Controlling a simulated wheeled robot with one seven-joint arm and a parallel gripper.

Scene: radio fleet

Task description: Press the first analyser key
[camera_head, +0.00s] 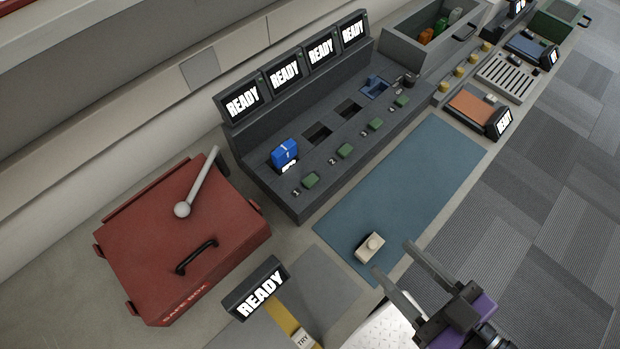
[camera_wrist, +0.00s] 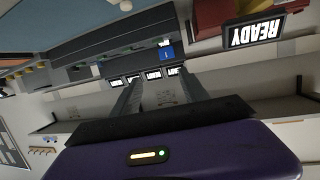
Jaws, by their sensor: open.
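The analyser (camera_head: 330,125) is a dark grey bench unit with a row of green keys and a row of slots. The first key (camera_head: 311,180), marked 1, is green and at the near left end. A blue radio (camera_head: 285,154) stands in the slot behind it. Several screens above the slots read READY. My gripper (camera_head: 392,260) is open and empty, near the front edge of the blue mat, well apart from the keys. In the wrist view my gripper's fingers (camera_wrist: 155,95) point towards the analyser, with the blue radio (camera_wrist: 166,53) beyond them.
A beige block with a round knob (camera_head: 370,247) rests on the blue mat (camera_head: 420,180), close to my gripper. A red box with a lever (camera_head: 185,245) stands left of the analyser. A READY display (camera_head: 256,288) stands at the front. The mat is otherwise clear.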

